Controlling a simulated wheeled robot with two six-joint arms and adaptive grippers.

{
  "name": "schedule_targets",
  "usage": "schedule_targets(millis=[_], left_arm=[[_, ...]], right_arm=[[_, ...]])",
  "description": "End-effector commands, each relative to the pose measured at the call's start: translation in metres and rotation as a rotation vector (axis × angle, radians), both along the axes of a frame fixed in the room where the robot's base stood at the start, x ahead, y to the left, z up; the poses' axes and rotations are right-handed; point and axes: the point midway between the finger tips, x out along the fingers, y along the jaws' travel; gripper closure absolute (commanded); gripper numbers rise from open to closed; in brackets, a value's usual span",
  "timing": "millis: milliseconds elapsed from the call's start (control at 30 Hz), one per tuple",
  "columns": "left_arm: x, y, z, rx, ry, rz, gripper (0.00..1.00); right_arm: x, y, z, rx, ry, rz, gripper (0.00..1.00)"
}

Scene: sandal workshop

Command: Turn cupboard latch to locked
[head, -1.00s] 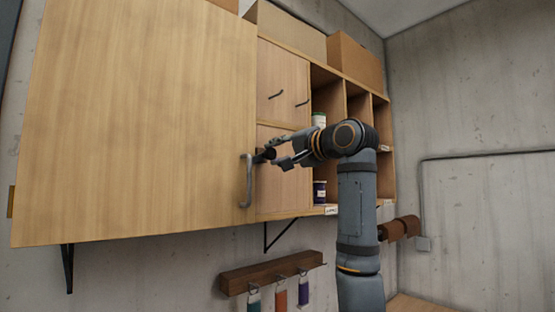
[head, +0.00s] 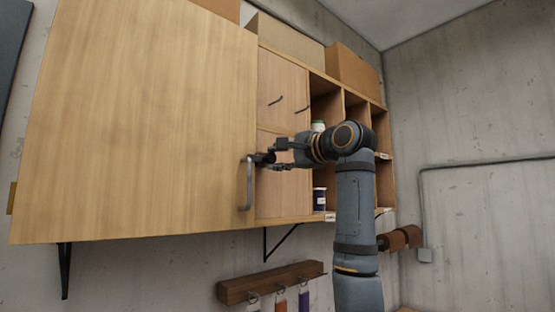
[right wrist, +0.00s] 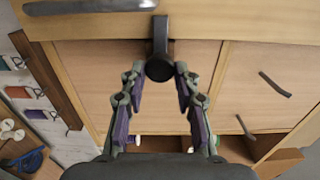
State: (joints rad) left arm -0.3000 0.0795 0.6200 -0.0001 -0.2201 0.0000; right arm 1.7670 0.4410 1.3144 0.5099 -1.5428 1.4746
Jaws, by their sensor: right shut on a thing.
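The large wooden cupboard door (head: 140,120) fills the left of the head view, with a grey handle (head: 246,184) near its right edge. The dark cupboard latch (head: 261,158) sits beside that edge, just right of the handle. In the right wrist view the latch (right wrist: 160,35) is a dark bar ending in a round black knob (right wrist: 160,69). My right gripper (head: 273,157) is shut on the latch, with one finger on each side of the knob. The exact contact is hard to see. My left gripper is out of view.
Small drawers with dark pulls (head: 276,100) and open cubbies holding jars (head: 319,198) lie right of the latch. Boxes (head: 352,70) stand on top. A hook rail (head: 270,282) is below. Bare wall lies at the right.

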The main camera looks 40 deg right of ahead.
Motion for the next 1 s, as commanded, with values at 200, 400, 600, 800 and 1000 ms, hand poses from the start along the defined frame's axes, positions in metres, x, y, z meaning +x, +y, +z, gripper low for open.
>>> schedule_targets(millis=[200,400,600,800,1000], left_arm=[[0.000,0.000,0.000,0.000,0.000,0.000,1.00],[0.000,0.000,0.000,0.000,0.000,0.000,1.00],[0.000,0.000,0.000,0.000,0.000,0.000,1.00],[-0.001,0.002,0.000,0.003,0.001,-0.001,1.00],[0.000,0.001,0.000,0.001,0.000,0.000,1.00]], right_arm=[[0.000,0.000,0.000,0.002,0.001,0.000,1.00],[0.000,0.000,0.000,0.001,0.001,0.000,0.57],[0.000,0.000,0.000,0.001,0.001,0.000,0.46],[-0.002,0.000,0.000,0.000,0.000,0.000,0.46],[-0.036,-0.004,0.001,-0.002,-0.004,-0.003,0.46]])
